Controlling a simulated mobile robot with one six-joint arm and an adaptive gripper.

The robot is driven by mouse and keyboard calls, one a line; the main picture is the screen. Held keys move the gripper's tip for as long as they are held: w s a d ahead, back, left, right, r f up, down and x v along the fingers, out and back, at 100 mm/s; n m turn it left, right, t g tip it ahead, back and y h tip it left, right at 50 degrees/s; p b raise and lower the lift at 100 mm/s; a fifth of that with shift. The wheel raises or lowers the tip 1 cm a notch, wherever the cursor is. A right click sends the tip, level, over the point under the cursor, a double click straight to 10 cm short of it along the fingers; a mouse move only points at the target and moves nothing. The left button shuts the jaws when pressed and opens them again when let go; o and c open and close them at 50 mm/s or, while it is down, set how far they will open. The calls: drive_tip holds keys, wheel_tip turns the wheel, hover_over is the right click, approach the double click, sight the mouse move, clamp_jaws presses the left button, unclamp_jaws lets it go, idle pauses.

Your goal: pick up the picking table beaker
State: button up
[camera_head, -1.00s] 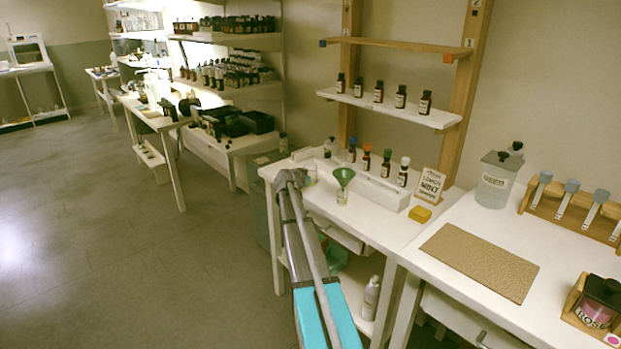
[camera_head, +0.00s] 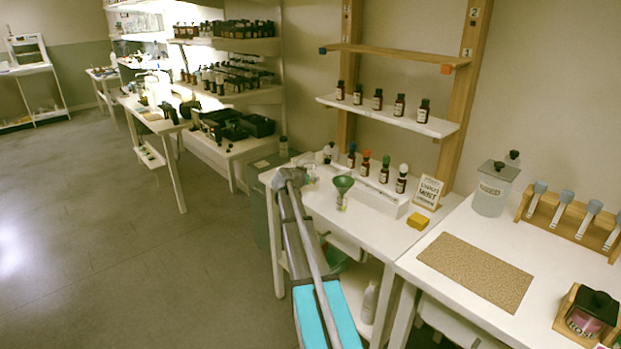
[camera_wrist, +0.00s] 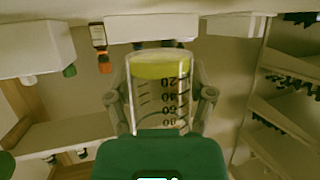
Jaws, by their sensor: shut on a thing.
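The clear beaker (camera_wrist: 160,95) with dark graduation marks stands between my gripper's fingers in the wrist view, which looks upside down. It has a yellow-green band at the picture's top end. My gripper (camera_wrist: 163,98) is shut on it, with one finger against each side. In the head view, my gripper (camera_head: 298,178) is over the left end of the white picking table (camera_head: 377,232). The beaker is mostly hidden there, and I cannot tell whether it touches the table.
A green funnel (camera_head: 343,183) in a small vessel stands just right of my gripper. Behind it is a white rack (camera_head: 376,198) with several capped bottles. A sign (camera_head: 427,191) and a yellow block (camera_head: 418,220) stand farther right. A shelf (camera_head: 390,115) holds bottles above.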

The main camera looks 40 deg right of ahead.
drive_tip(key=s+a+r+p, duration=0.7)
drive_tip(key=a+r+p, duration=0.1)
drive_tip(key=a, duration=0.3)
drive_tip(key=shift+s+a+r, duration=0.15)
drive_tip(key=shift+s+r, duration=0.05)
drive_tip(key=shift+r, duration=0.45)
drive_tip(key=shift+a, duration=0.1)
